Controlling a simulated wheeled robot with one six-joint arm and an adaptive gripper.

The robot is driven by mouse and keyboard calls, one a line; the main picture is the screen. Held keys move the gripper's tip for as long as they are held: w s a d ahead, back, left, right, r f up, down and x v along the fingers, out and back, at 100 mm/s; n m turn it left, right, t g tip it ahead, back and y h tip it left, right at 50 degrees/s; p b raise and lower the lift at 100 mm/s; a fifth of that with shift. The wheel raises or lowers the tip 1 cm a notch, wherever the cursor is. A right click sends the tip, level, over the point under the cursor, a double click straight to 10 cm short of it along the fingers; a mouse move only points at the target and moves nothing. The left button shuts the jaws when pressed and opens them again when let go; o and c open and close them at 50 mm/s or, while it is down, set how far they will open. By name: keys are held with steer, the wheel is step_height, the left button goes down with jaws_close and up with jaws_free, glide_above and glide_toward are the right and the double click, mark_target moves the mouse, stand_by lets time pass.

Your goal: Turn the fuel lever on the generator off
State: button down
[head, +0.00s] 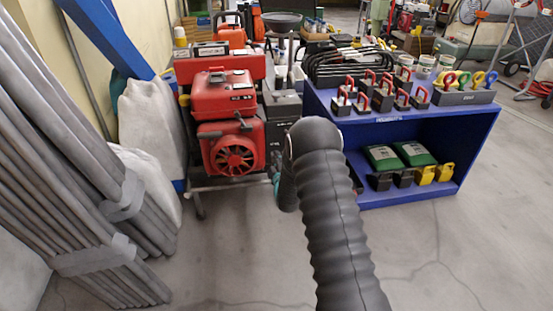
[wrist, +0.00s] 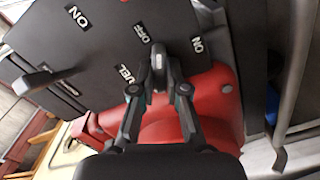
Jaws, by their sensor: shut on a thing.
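The red generator (head: 222,97) stands at the left of the head view, beside the blue shelf. In the wrist view its dark panel (wrist: 105,45) carries white labels reading ON, OFF and FUEL, the last partly covered. The small dark fuel lever (wrist: 158,62) stands between my fingertips, near the OFF label and left of the right-hand ON label. My gripper (wrist: 159,82) is closed around the lever, one finger on each side.
A second dark handle (wrist: 38,80) sticks out at the left of the panel. The blue shelf (head: 430,198) with padlocks and boxes stands right of my arm. Grey poles (head: 60,170) and white sacks (head: 150,125) stand left. The front floor is clear.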

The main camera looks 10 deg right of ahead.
steer(key=n, duration=0.4)
steer(key=shift+w+a+r+n, duration=0.15)
steer(key=shift+w+a+n, duration=0.05)
steer(key=shift+n, duration=0.5)
